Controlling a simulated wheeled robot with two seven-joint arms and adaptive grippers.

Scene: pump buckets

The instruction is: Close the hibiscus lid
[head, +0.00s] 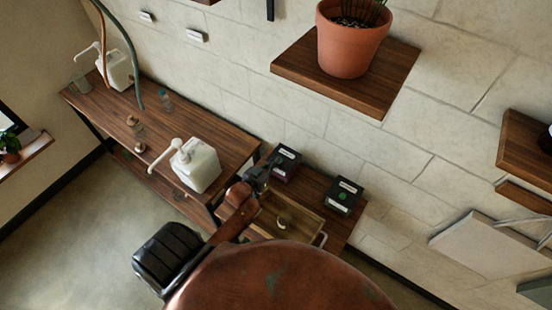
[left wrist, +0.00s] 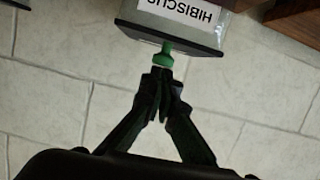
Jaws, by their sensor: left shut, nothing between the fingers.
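A dark box with a white label (head: 288,153) stands on the low wooden table beside my left gripper (head: 262,168). In the left wrist view, a box labelled HIBISCUS (left wrist: 206,16) shows upside down at the top. A green knob (left wrist: 165,55) sticks out from its edge. My left gripper (left wrist: 162,74) is shut and empty, its fingertips just below the knob in that view; whether they touch it I cannot tell. The lid's exact angle is not clear. My right gripper is not in view.
A second dark box (head: 343,196) with a green disc stands to the right. A wooden tray (head: 296,231) lies in front. A white pump bucket (head: 199,168) stands on the long table at left. A potted plant (head: 345,42) sits on a wall shelf above.

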